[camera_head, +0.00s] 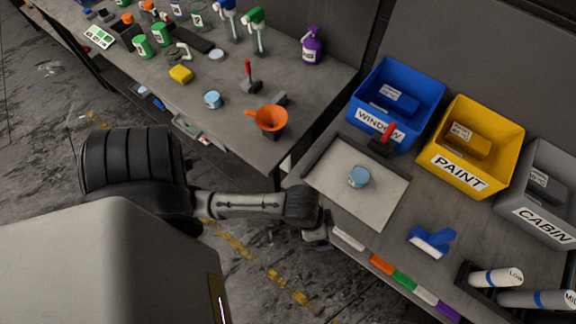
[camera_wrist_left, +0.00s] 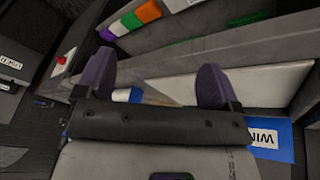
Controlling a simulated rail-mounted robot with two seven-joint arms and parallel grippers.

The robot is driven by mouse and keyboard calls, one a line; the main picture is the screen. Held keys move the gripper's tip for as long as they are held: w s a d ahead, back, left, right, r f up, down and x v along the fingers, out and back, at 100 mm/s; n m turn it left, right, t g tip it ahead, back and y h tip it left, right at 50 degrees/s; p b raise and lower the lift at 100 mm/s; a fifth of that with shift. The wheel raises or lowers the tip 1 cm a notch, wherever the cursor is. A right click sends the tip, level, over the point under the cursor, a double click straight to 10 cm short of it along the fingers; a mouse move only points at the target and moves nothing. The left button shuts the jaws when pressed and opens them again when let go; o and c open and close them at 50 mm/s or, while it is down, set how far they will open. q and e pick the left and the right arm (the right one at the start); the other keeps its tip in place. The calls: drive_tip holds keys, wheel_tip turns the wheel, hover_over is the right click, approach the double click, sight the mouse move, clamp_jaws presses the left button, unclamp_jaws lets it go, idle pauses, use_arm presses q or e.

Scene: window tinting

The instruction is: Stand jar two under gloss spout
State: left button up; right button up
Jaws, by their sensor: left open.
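One jar with a light blue top (camera_head: 359,177) stands upright on a pale board on the right bench. A similar blue-topped jar (camera_head: 212,99) stands on the left bench. I cannot read which is jar two. A blue-headed dispenser (camera_head: 229,18) and a green-headed dispenser (camera_head: 256,28) stand at the back of the left bench; which is the gloss spout is not readable. My left gripper (camera_head: 316,237) is beside the right bench's front edge, short of the board. In the left wrist view its two fingers (camera_wrist_left: 155,88) are apart with nothing gripped. My right gripper is not seen.
The pale board (camera_head: 390,202) has free room around the jar. Blue (camera_head: 433,84), yellow (camera_head: 507,137) and grey (camera_head: 548,222) bins line the right bench's back. An orange funnel (camera_head: 270,119) and a red-handled tool (camera_head: 249,77) are on the left bench. A gap separates the benches.

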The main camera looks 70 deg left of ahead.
use_arm(q)
drive_tip(key=shift+o, duration=0.3)
drive_tip(key=s+a+y, duration=0.1)
drive_tip(key=s+a, duration=0.2)
drive_tip(key=s, duration=0.4)
drive_tip(key=shift+a+f+y, duration=0.3)
drive_tip(key=shift+a, duration=0.05)
drive_tip(key=shift+s+a, duration=0.3)
